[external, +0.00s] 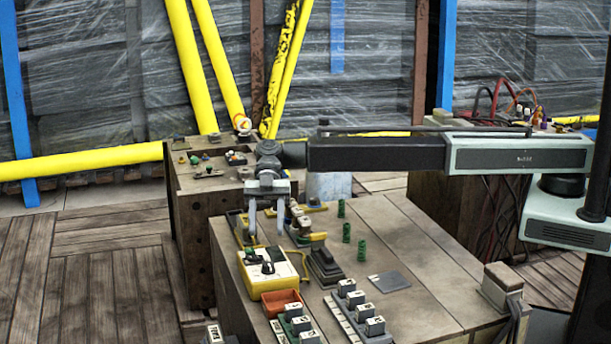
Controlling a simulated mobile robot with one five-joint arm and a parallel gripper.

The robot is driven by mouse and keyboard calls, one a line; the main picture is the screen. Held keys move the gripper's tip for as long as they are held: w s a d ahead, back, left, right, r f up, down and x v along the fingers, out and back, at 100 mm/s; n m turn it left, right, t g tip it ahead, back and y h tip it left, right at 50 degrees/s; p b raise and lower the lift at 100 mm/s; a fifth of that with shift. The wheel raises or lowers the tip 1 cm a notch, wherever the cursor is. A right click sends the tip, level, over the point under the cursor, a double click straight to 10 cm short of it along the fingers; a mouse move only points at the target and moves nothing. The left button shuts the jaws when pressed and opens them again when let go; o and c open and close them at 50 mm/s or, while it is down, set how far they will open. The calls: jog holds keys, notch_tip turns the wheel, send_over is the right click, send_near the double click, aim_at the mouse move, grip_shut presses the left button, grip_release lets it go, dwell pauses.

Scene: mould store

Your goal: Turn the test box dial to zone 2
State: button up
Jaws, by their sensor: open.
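The test box (283,277) is a yellow case with a pale top face, near the left edge of the wooden bench. Its dark dial (268,267) stands on that top face; the pointer and zone marks are too small to read. My gripper (267,232) points down with its two pale fingers apart and nothing visible between them. In the picture it is just above the dial, apart from it. How far it is from the dial in depth I cannot tell.
An orange tray (282,303) sits in front of the test box. Rows of labelled blocks (356,311), a dark stepped block (325,268), green springs (346,232) and a flat grey plate (390,281) are to the right. The bench's right part (430,255) is mostly clear.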

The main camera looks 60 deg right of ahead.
aim_at(269, 261)
jog(key=shift+s+a+f, duration=0.3)
jog(key=shift+s+a, duration=0.3)
jog(key=shift+s, duration=0.05)
jog(key=b+x, duration=0.3)
jog(key=x, duration=0.4)
jog(key=shift+s+a+f, duration=0.1)
jog(key=shift+a+f, duration=0.05)
jog(key=shift+a, duration=0.05)
jog(key=shift+c, duration=0.4)
grip_shut()
